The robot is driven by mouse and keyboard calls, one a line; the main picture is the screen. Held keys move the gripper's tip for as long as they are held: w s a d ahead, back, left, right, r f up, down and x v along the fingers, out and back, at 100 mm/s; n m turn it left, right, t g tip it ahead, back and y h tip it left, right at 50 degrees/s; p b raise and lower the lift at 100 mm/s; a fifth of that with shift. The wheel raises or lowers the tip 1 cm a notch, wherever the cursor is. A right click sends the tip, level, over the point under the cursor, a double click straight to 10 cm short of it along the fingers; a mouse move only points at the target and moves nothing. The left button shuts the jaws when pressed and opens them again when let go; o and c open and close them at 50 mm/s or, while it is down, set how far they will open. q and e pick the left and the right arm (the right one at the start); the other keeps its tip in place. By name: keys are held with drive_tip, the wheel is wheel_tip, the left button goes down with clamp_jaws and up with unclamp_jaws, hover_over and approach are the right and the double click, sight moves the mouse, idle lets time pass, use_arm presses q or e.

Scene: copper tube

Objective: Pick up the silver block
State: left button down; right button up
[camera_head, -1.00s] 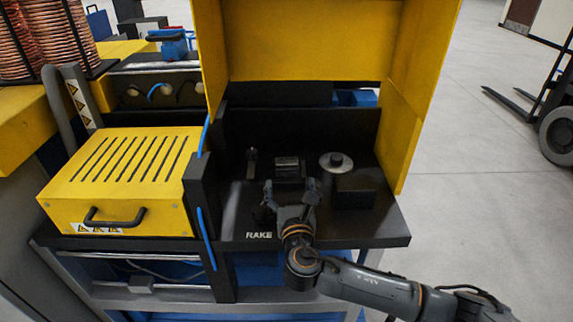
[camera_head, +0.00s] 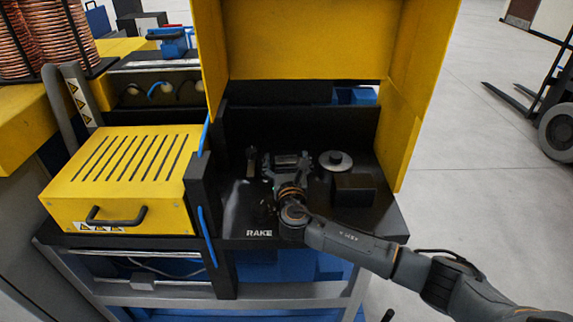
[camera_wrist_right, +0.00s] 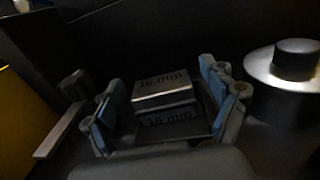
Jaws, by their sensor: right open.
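The silver block (camera_wrist_right: 165,92) sits on a dark base inside the black work area; its label reads something like "16 mm". In the head view the block (camera_head: 287,160) shows just beyond my right gripper (camera_head: 286,163). In the right wrist view my right gripper (camera_wrist_right: 165,98) is open, with one blue-padded finger on each side of the block. I see a gap between the fingers and the block, and cannot tell of any contact. My left gripper is not in view.
A round silver disc with a knob (camera_head: 335,160) stands right of the block, with a dark box (camera_head: 354,188) in front of it. A lever (camera_head: 251,162) stands to the left. Yellow guard panels (camera_head: 305,40) enclose the back and right side. A yellow slotted cover (camera_head: 120,165) is at left.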

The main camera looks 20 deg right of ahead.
drive_tip(key=shift+c, duration=0.4)
clamp_jaws()
drive_tip(key=shift+r, duration=0.1)
drive_tip(key=shift+r, duration=0.1)
